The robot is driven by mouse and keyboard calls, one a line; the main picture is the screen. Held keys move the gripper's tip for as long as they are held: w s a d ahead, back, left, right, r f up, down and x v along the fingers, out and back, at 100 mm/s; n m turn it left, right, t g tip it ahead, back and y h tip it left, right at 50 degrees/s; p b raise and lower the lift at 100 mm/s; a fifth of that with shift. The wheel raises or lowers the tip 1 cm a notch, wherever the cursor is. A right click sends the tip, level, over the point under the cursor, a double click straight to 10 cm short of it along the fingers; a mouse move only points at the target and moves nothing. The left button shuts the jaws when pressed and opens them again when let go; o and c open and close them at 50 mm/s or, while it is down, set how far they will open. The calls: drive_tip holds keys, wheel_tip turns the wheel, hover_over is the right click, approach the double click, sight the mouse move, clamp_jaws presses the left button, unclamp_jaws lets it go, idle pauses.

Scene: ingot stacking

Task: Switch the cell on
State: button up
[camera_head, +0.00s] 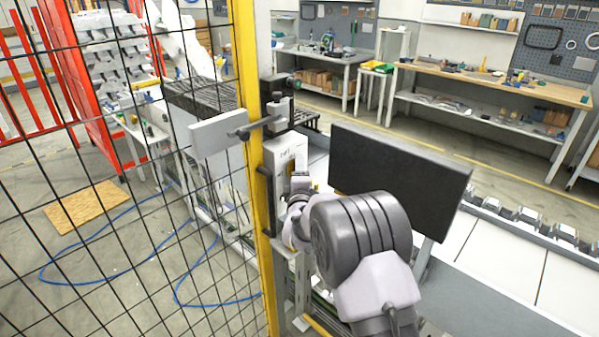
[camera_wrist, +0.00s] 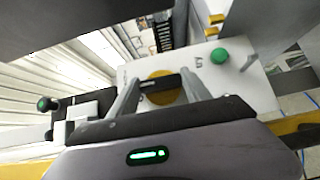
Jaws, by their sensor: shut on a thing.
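The control panel (camera_wrist: 245,85) is a pale plate in the wrist view. It carries a round yellow disc (camera_wrist: 157,98) with a dark switch handle (camera_wrist: 160,84) across it, and a green button (camera_wrist: 219,57) to the right. My gripper (camera_wrist: 161,87) has one finger at each side of the disc and is shut on the switch handle. In the head view, the pale control box (camera_head: 286,152) stands beside the yellow post, and my gripper (camera_head: 297,203) is at its lower front. The switch handle is hidden there by my wrist.
A yellow post (camera_head: 248,90) and black mesh fence (camera_head: 110,200) stand left of my arm. A dark screen (camera_head: 400,180) stands close on the right, with a conveyor (camera_head: 500,262) behind it. A grey plate on a bracket (camera_head: 220,133) juts out left of the post.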

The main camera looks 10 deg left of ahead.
drive_tip(key=o, duration=1.4)
drive_tip(key=shift+c, duration=0.2)
drive_tip(key=shift+s, duration=0.1)
drive_tip(key=s+d, duration=0.2)
drive_tip(key=s, duration=1.5)
drive_tip(key=shift+s+r, duration=0.1)
